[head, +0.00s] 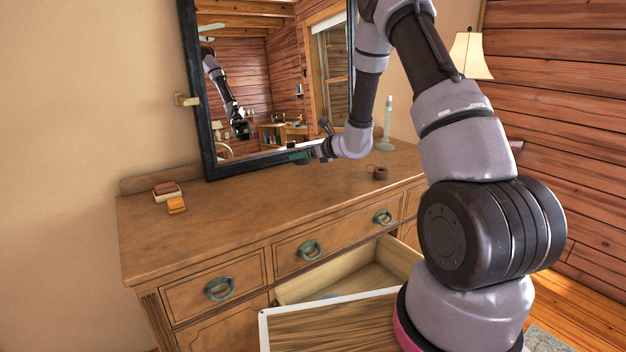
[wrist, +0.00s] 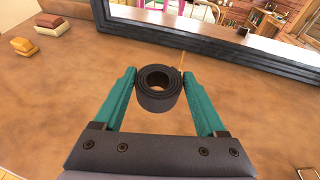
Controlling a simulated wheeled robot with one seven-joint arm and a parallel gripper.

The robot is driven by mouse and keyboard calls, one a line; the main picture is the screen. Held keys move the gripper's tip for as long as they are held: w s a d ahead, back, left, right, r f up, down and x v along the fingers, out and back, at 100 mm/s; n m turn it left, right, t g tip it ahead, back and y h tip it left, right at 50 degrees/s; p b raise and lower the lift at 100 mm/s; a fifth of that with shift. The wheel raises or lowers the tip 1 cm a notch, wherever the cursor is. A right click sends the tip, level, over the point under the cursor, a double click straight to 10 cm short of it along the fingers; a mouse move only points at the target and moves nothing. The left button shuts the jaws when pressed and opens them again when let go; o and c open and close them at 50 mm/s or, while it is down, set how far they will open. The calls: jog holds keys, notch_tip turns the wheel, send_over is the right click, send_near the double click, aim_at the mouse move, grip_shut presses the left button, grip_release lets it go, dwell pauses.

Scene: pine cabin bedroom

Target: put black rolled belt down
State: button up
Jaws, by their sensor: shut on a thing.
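The black rolled belt (wrist: 157,100) shows in the wrist view as a dark coil with an open centre. My gripper (wrist: 160,78) has teal fingers, one on each side of the coil, and is shut on it. In the head view my gripper (head: 299,157) is low over the back of the wooden dresser top (head: 255,215), close to the mirror's lower frame. The belt cannot be made out clearly there. I cannot tell whether it touches the wood.
A dark-framed mirror (head: 196,95) stands along the back. Small stacked items, brown (head: 166,191) and orange (head: 177,206), lie at the left. A small brown coil (head: 379,172) and a pale green candlestick (head: 387,125) are at the right. A drawer (head: 350,277) stands open. The dresser's middle is clear.

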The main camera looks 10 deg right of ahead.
aim_at(304, 189)
notch_tip(304, 189, down, 10)
jog(key=shift+r, duration=0.25)
dwell(0.3)
jog(key=o, duration=1.2)
jog(key=shift+f, duration=0.15)
jog(key=shift+o, duration=1.4)
